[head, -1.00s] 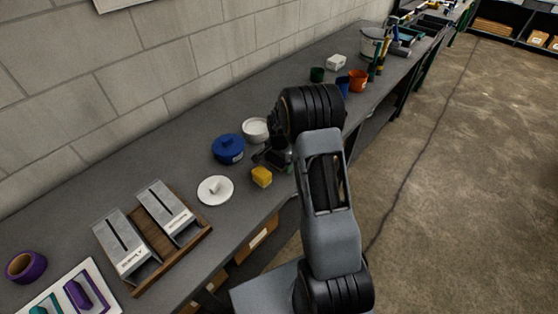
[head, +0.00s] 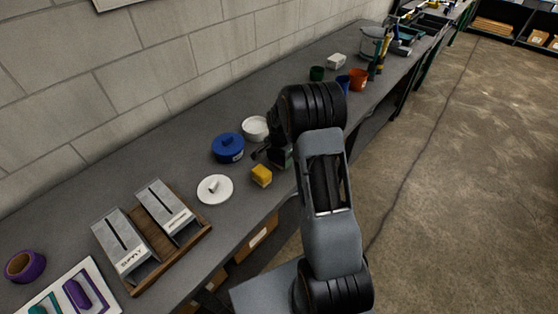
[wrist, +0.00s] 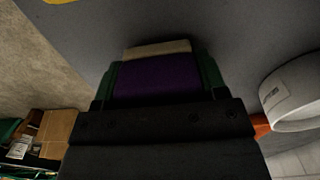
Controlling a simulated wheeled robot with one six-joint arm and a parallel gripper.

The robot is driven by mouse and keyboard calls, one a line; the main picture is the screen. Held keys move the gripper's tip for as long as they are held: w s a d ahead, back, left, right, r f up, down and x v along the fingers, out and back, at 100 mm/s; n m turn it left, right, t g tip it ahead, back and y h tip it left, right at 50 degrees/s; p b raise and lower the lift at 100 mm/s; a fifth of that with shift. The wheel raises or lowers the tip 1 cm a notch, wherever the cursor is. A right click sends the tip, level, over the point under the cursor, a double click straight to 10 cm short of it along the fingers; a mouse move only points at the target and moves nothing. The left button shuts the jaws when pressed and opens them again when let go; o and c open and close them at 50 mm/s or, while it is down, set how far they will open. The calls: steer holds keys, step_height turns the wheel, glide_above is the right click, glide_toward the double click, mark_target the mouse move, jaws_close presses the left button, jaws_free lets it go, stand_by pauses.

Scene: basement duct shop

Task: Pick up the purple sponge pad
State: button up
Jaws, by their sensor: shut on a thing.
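The purple sponge pad (wrist: 157,78) shows in the wrist view between the two green fingertips of my gripper (wrist: 157,82). A beige strip lies along its far edge; I cannot tell whether it is part of the pad. My gripper is shut on the pad, with a finger against each side. In the head view my gripper (head: 272,156) is low over the grey bench, between the white bowl and the yellow block, partly hidden by my arm. The pad cannot be made out there.
Orange (head: 358,80) and green (head: 317,74) cups stand farther back.

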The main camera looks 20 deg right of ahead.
step_height(320, 180, up, 3)
steer(key=shift+s+f+b, duration=0.1)
steer(key=shift+f+b, duration=0.05)
steer(key=shift+b, duration=0.4)
steer(key=s+d+r+b, duration=0.2)
steer(key=s+r+b, duration=0.1)
steer(key=s+r, duration=0.6)
steer(key=s, duration=0.4)
steer(key=shift+s+r, duration=0.3)
steer(key=shift+s, duration=0.05)
steer(key=shift+d, duration=0.1)
